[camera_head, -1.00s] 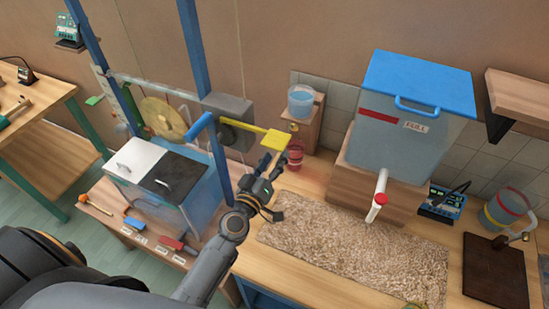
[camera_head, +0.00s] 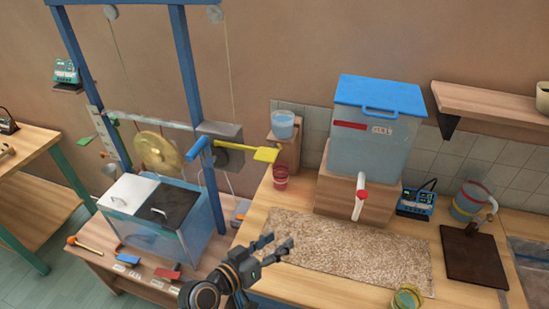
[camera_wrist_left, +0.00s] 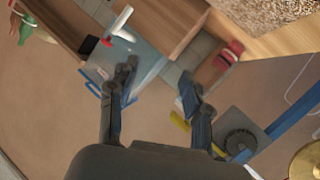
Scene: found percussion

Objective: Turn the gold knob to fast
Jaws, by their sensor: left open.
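A small gold-coloured fitting (camera_head: 271,136) shows on the wooden block under the cup of water in the head view. It is too small to tell whether it is the gold knob, and I can read no "fast" mark. My left gripper (camera_head: 278,243) is open and empty, in front of the gravel-coloured mat's left end and below the fitting in the picture. In the left wrist view its two fingers (camera_wrist_left: 158,78) are spread with nothing between them. My right gripper is not in view.
A yellow paddle (camera_head: 266,154) and blue handle (camera_head: 197,146) stick out from a grey box (camera_head: 219,146). A gold disc (camera_head: 158,153) hangs behind. The lidded tank's white spout (camera_head: 360,192) overhangs the mat (camera_head: 350,250).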

